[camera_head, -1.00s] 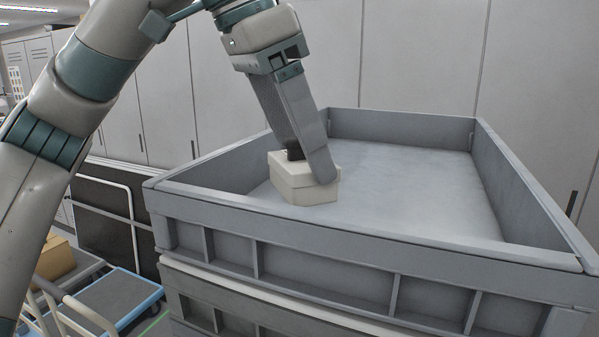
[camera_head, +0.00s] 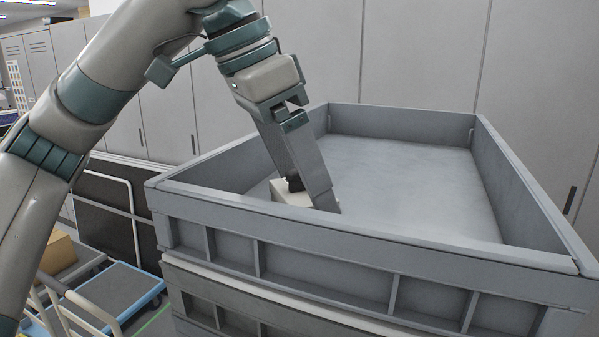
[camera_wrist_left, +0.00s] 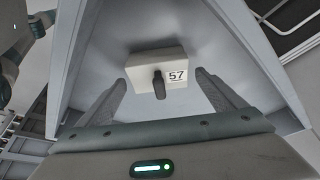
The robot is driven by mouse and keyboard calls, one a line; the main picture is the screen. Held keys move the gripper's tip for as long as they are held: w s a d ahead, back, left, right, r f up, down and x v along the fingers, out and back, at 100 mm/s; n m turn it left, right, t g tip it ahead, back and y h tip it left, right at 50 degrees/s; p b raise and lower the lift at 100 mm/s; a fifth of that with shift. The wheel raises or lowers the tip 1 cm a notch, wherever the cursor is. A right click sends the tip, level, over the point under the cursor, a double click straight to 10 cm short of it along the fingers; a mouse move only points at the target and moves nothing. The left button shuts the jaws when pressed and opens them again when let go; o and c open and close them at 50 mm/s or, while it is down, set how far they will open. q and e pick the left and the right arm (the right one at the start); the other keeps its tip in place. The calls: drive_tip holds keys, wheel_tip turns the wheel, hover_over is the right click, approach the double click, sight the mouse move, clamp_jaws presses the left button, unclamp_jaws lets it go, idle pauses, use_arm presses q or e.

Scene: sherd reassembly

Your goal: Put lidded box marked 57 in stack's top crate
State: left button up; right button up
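The pale lidded box (camera_head: 287,193) sits low inside the top crate (camera_head: 360,240), close behind its near wall, which hides the box's lower part. In the left wrist view the box (camera_wrist_left: 143,66) shows a white label with 57 and a dark knob. My left gripper (camera_head: 312,205) reaches down into the crate at the box, its near finger covering the box's right part. In the left wrist view the left gripper's fingers (camera_wrist_left: 161,78) stand apart, one on each side of the box, with a visible gap at the right. My right gripper is in neither view.
The top crate is otherwise empty, with bare floor (camera_head: 410,185) to the right and back. Another grey crate (camera_head: 235,300) is beneath it. Grey lockers (camera_head: 420,55) stand behind. A blue-edged cart (camera_head: 118,290) and a cardboard box (camera_head: 57,250) are at lower left.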

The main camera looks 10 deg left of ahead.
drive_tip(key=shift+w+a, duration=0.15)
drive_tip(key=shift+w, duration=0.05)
use_arm(q)
drive_tip(key=shift+r, duration=0.1)
drive_tip(key=shift+s+a+r, duration=0.1)
drive_tip(key=shift+a+r, duration=0.05)
drive_tip(key=shift+r, duration=0.35)
drive_tip(key=b+v, duration=0.1)
drive_tip(key=v, duration=1)
drive_tip(key=shift+b, duration=0.4)
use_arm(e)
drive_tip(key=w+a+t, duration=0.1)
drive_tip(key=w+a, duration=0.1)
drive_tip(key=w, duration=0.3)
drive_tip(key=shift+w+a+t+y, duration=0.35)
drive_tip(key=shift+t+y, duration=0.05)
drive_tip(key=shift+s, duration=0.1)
